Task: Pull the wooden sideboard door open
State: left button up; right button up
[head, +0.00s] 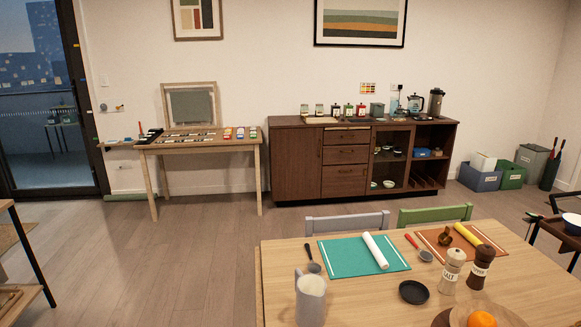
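The dark wooden sideboard (285,125) stands against the far wall, right of the middle of the head view. Its plain wooden door (296,167) is at the left end and looks shut. A thin dark handle seems to run along the door's right side, but it is too small to tell clearly. To the right of the door are drawers (345,155), then a glass-fronted section (391,158) and open shelves (434,150). Neither of my grippers is in view.
A dining table (450,290) with mats, shakers and a jug stands in front, with two chairs (347,223) (435,213) behind it. A narrow wooden table (200,147) stands left of the sideboard. Floor (190,245) is clear on the left. Bins (510,174) stand at right.

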aim_at(297, 153)
jog(key=i+j, duration=0.15)
jog(key=j, duration=0.2)
jog(key=i+j+u, duration=0.15)
jog(key=j, duration=0.25)
jog(key=i+j, duration=0.1)
jog(key=j, duration=0.25)
jog(key=i+j+u, duration=0.1)
jog(key=j, duration=0.25)
jog(key=i+j+u, duration=0.1)
jog(key=i, duration=0.25)
jog(key=i+j, duration=0.3)
jog(key=i+j+u, duration=0.15)
jog(key=i, duration=0.35)
jog(key=i+l+z, duration=0.1)
jog(key=i+z, duration=0.2)
jog(key=i, duration=0.65)
jog(key=i+j+z, duration=0.15)
jog(key=i+z, duration=0.15)
jog(key=i, duration=0.65)
jog(key=i+l+z, duration=0.15)
jog(key=i+z, duration=0.2)
jog(key=i, duration=0.3)
jog(key=i+z, duration=0.35)
jog(key=i, duration=0.3)
jog(key=i+j+z, duration=0.35)
jog(key=i, duration=0.25)
jog(key=l, duration=0.1)
